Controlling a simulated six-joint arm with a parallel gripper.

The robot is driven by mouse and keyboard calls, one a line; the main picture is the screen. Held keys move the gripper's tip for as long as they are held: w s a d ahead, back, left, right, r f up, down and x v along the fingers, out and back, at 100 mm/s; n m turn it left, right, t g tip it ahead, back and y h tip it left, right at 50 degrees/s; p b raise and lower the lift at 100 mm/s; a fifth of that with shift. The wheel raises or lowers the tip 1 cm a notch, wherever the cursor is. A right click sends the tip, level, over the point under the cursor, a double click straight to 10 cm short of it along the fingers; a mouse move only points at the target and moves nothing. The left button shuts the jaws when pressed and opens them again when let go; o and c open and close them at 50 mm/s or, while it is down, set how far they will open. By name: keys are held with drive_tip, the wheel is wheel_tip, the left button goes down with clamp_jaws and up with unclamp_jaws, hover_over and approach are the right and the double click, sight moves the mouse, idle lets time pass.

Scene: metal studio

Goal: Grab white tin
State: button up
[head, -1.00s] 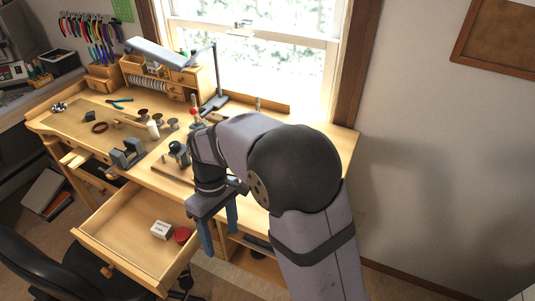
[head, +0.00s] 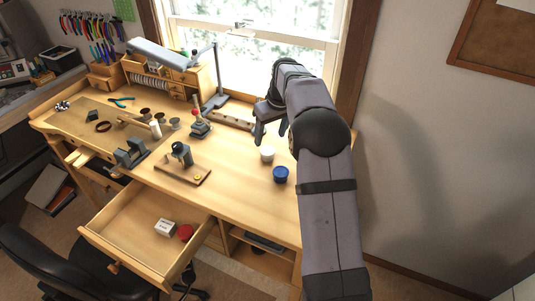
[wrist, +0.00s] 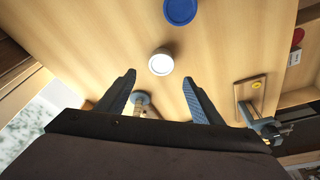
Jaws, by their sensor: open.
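The white tin (head: 267,154) stands on the wooden workbench, right of its middle. A blue tin (head: 280,174) stands close to it, nearer the front edge. My gripper (head: 270,136) is open and empty, above the bench and near the white tin in the head view. In the wrist view, the white tin (wrist: 161,62) lies beyond the open fingertips (wrist: 158,78), roughly centred between them and apart from both. The blue tin (wrist: 181,11) is farther off at the top edge of the wrist view.
An open drawer (head: 128,232) at the front holds a white box (head: 165,228) and a red tin (head: 185,232). A small clamp on a wooden base (head: 182,165) and a grey vise (head: 131,153) stand left of the tins. A lamp (head: 165,54) stands at the back.

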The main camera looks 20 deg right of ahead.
sight(268, 151)
drive_tip(key=shift+p+x, duration=0.45)
drive_tip(key=shift+x, duration=0.65)
drive_tip(key=shift+s+a+f+p, duration=0.1)
drive_tip(key=shift+s+f+p, duration=0.05)
drive_tip(key=shift+f+p, duration=0.5)
drive_tip(key=shift+p+x, duration=0.85)
drive_tip(key=shift+x, duration=1.15)
drive_tip(key=shift+s, duration=0.15)
drive_tip(key=c, duration=1.1)
